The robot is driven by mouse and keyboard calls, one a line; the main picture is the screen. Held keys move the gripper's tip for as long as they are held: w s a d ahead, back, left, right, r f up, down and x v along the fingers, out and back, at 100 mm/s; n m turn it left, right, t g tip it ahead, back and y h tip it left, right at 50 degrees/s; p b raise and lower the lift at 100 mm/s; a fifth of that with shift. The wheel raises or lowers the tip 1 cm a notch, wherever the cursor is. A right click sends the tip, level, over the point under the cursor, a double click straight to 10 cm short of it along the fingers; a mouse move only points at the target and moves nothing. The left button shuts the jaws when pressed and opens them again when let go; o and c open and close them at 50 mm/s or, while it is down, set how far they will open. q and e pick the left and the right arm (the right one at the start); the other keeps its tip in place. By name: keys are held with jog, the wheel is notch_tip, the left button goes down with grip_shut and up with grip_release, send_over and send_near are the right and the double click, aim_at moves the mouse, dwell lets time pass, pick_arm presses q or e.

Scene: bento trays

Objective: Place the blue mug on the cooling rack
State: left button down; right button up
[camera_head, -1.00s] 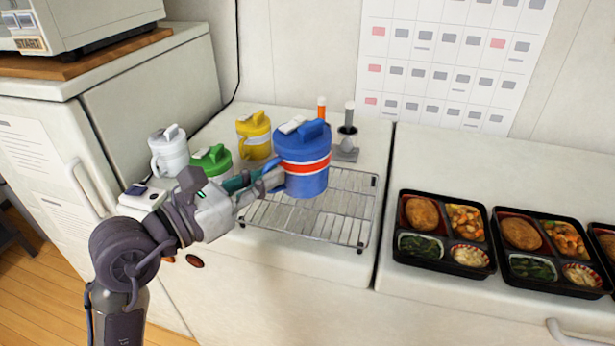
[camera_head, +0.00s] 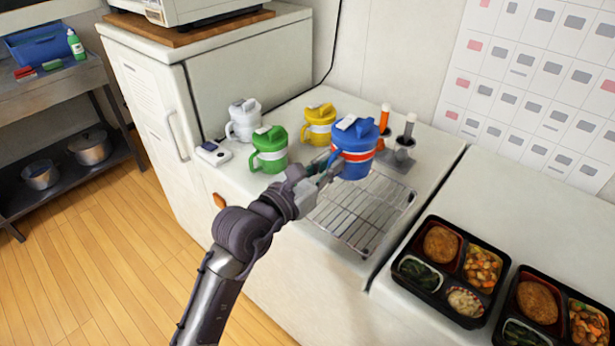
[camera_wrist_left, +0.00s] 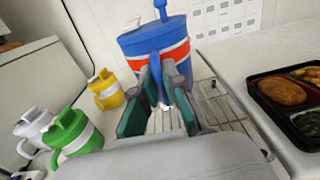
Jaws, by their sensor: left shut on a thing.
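The blue mug (camera_head: 356,148) has a lid and a red and white band. My left gripper (camera_head: 328,172) is shut on its handle, which shows between the fingers in the left wrist view (camera_wrist_left: 158,95). The mug is upright at the back end of the wire cooling rack (camera_head: 345,222). I cannot tell whether its base touches the wires. The rack also shows in the left wrist view (camera_wrist_left: 222,108), partly hidden by the fingers. My right gripper is in neither view.
Green (camera_head: 269,150), white (camera_head: 243,120) and yellow (camera_head: 319,125) mugs stand left of and behind the blue one. Orange (camera_head: 384,118) and grey (camera_head: 407,132) handled items stand behind the rack. Bento trays (camera_head: 397,276) lie to the right. The front of the rack is bare.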

pick_arm(q)
jog(key=w+a+f, duration=0.1)
jog(key=f, duration=0.1)
jog(key=w+a+f, duration=0.2)
jog(key=f, duration=0.1)
jog(key=w+a+f+b, duration=0.1)
jog(key=w+a+f, duration=0.1)
jog(key=f, duration=0.1)
jog(key=shift+w+a, duration=0.15)
jog(key=shift+a, duration=0.1)
jog(key=shift+f, duration=0.1)
jog(key=c, duration=1.7)
grip_release()
jog(key=shift+f, duration=0.3)
jog(key=o, duration=0.5)
jog(key=shift+c, duration=0.2)
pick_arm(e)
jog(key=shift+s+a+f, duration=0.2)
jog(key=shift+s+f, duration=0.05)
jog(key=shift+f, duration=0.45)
pick_arm(q)
jog(key=shift+r, duration=0.1)
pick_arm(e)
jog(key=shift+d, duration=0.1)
